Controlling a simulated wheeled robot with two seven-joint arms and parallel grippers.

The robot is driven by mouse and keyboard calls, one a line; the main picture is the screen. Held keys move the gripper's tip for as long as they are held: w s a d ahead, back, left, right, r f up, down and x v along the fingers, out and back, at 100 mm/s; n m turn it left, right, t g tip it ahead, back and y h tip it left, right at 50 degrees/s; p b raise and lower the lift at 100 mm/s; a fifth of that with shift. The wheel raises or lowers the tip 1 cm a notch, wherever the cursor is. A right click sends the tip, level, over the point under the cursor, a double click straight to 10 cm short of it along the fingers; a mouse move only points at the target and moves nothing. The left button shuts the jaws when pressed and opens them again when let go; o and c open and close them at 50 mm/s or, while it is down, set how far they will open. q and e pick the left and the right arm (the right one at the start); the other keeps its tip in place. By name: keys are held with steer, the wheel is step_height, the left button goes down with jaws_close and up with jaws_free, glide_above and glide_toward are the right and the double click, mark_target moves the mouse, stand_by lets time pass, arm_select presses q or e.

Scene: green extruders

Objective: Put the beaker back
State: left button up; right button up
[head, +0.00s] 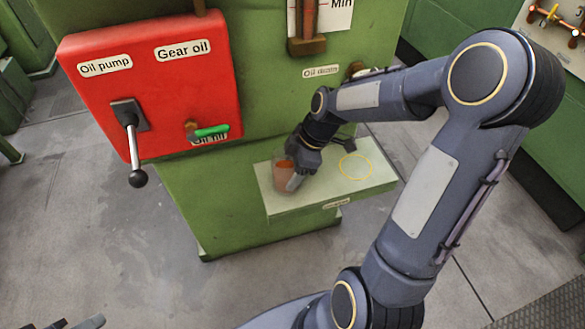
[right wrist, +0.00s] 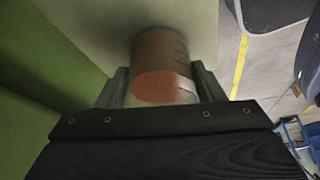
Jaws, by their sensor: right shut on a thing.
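The beaker (head: 283,179) is clear with reddish-brown contents. It is at the left end of the pale green shelf (head: 327,199), left of the yellow ring (head: 355,166) marked on it. My right gripper (head: 294,172) is shut on the beaker and hides part of it. I cannot tell whether its base touches the shelf. In the right wrist view the beaker (right wrist: 163,68) sits between the two fingers of the right gripper (right wrist: 158,88). Dark grey parts at the bottom left edge of the head view look like my left gripper (head: 78,323), mostly cut off.
Behind the shelf stands the green machine (head: 275,95). Its red panel (head: 150,85) carries a black-knobbed lever (head: 132,150) and a green-handled tap (head: 210,132) left of the shelf. The ring area looks empty. Grey floor (head: 90,220) is clear in front.

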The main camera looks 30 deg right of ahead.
steer(key=shift+f, duration=0.25)
steer(key=o, duration=1.2)
steer(key=shift+r, duration=0.1)
steer(key=shift+r, duration=0.25)
steer(key=p+v, duration=0.2)
steer(key=v, duration=0.4)
steer(key=s+a+r+m+t, duration=0.1)
steer(key=s+a+r+m, duration=0.1)
steer(key=s+m, duration=0.2)
steer(key=s+a+r+m+t, duration=0.1)
steer(key=s+a+r+m, duration=0.1)
steer(key=s+m, duration=0.3)
steer(key=s+a+r+m+t, duration=0.1)
steer(key=s+a+r+m, duration=0.1)
steer(key=s+m, duration=0.3)
steer(key=shift+s+a+t, duration=0.15)
steer(key=shift+s+a, duration=0.25)
steer(key=shift+s, duration=0.2)
steer(key=shift+s+a+t, duration=0.15)
steer(key=shift+s+a, duration=0.25)
steer(key=shift+s, duration=0.2)
